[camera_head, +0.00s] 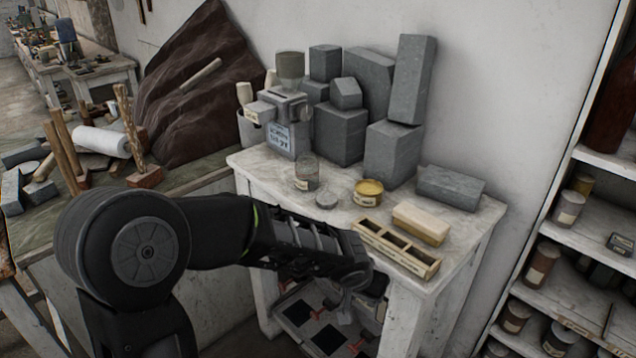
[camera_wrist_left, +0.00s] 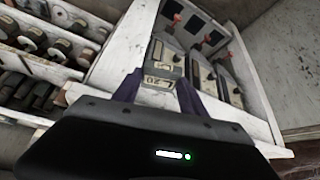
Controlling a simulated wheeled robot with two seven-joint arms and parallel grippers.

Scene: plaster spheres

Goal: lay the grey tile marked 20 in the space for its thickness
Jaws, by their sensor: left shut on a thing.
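My left gripper (camera_head: 352,284) reaches in from the left, in front of and below the white table's top edge. In the left wrist view its dark fingers (camera_wrist_left: 157,86) are shut on a small tile (camera_wrist_left: 158,82) with a pale label that reads 20 upside down. The tile's body is mostly hidden by the gripper. The pale tray (camera_head: 290,334) lies low under the gripper, with dark square recesses and red pieces. In the left wrist view the tray (camera_wrist_left: 121,58) shows dark recesses and pale labelled parts just beyond the fingers. Contact between tile and tray cannot be told. My right gripper is out of view.
The white table (camera_head: 262,168) above holds a wooden rack (camera_head: 430,268), a yellow tin (camera_head: 368,192), a glass jar (camera_head: 306,175) and several grey blocks (camera_head: 390,152). Shelves (camera_head: 560,300) with jars stand at the right. A cluttered bench (camera_head: 190,180) is at the left.

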